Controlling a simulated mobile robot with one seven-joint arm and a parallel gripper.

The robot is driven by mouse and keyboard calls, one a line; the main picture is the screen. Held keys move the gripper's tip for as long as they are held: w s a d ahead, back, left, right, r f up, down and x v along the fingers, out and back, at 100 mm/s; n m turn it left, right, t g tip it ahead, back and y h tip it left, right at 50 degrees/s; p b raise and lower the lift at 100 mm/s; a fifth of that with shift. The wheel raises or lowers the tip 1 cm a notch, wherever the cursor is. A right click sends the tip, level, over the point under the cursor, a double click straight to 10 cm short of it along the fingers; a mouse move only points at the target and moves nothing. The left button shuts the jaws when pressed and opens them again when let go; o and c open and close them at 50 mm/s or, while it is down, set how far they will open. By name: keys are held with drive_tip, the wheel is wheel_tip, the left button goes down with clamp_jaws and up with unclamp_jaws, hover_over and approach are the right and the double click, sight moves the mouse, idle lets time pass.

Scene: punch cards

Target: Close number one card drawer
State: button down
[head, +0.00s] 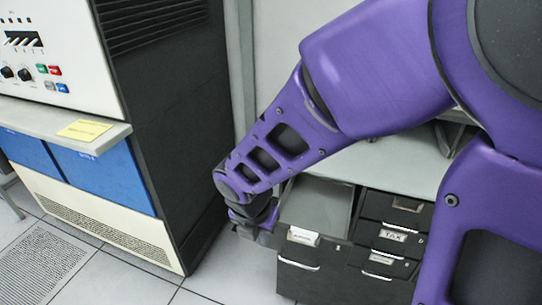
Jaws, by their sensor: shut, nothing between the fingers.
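A dark card cabinet (316,279) stands under a pale worktop. Its upper left drawer (322,244) is pulled out, with its grey inside showing and a white label and handle on the front. The label is too small to read, so I cannot tell whether it says number one. My gripper (250,231) is shut and empty at the left front corner of this open drawer. My purple arm comes down from the upper right and hides part of the drawer's left side. I cannot tell whether the fingers touch the drawer.
The right column's drawers are shut, including one labelled TAX (392,237). A tall black and white computer console (160,130) stands close on the left. Its ledge holds a yellow note (84,130). Tiled floor (232,268) is clear between console and cabinet.

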sight(271, 240)
drive_tip(key=shift+w+d+f+b, duration=0.35)
drive_tip(key=shift+w+f+b, duration=0.55)
drive_tip(key=shift+f, duration=0.7)
drive_tip(key=shift+w+d+f+b, duration=0.4)
drive_tip(key=shift+w+f+b, duration=0.25)
drive_tip(key=shift+w+f, duration=0.7)
drive_tip(key=shift+w+d+f+b, duration=0.35)
drive_tip(key=shift+w+f+b, duration=0.45)
drive_tip(key=shift+f, duration=1.05)
